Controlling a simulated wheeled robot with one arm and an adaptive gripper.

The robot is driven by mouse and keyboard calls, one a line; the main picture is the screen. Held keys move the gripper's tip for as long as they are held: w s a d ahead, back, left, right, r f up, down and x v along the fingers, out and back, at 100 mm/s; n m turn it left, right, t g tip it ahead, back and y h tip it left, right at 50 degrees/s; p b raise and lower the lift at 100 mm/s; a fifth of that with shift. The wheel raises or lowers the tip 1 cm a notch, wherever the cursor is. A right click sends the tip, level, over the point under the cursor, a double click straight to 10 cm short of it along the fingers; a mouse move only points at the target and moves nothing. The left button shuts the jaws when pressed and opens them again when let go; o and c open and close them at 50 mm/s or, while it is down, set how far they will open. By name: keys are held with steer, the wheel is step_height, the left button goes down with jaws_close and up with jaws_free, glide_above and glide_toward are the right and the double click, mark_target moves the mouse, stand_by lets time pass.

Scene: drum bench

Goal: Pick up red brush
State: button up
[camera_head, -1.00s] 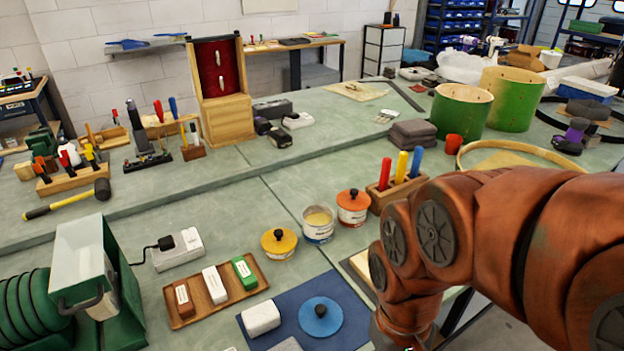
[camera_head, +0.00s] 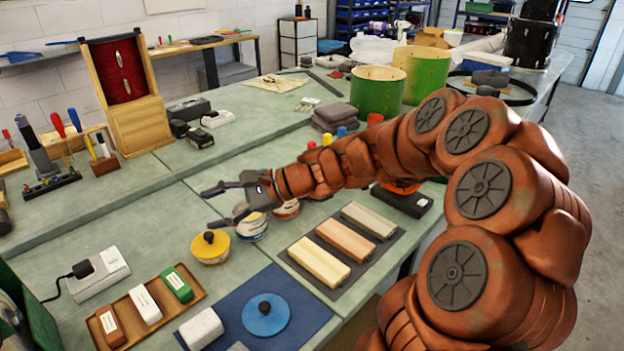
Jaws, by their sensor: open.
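The red brush (camera_head: 311,145) appears to be the leftmost of a red, yellow and blue handle standing together behind my forearm. Only its red top shows; the rest and the holder are hidden by my arm. The yellow handle (camera_head: 326,139) and blue handle (camera_head: 341,131) show as tips beside it. My gripper (camera_head: 208,206) is open and empty, fingers pointing left, to the left of and nearer than the red top. It hangs over the bench near the tins.
A yellow-lidded tin (camera_head: 210,248) stands just below my gripper; a blue-white tin (camera_head: 252,228) is partly behind it. Several bars lie on a dark mat (camera_head: 293,263). Green drum shells (camera_head: 378,92) stand behind.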

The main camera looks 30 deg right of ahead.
steer(key=w+d+f+m+t+h+b, duration=0.1)
steer(key=w+d+m+t, duration=0.35)
steer(key=d, duration=0.45)
steer(key=w+d+m+t+h, duration=0.1)
steer(key=w+d+m+t, duration=0.3)
steer(key=d, duration=0.4)
steer(key=w+d+f+m+t+h, duration=0.1)
steer(key=d+f+m+h, duration=0.3)
steer(key=d, duration=0.5)
steer(key=d+f+m+t+h, duration=0.1)
steer(key=d+m+h, duration=0.1)
steer(key=d+m, duration=0.5)
steer(key=shift+n+t, duration=0.25)
steer(key=shift+n, duration=0.5)
steer(key=x, duration=0.4)
steer(key=d+x, duration=0.1)
steer(key=x, duration=0.1)
steer(key=shift+w+d+f+p, duration=0.1)
steer(key=shift+w+f+p, duration=0.05)
steer(key=shift+f+p, duration=0.15)
steer(key=shift+w, duration=0.75)
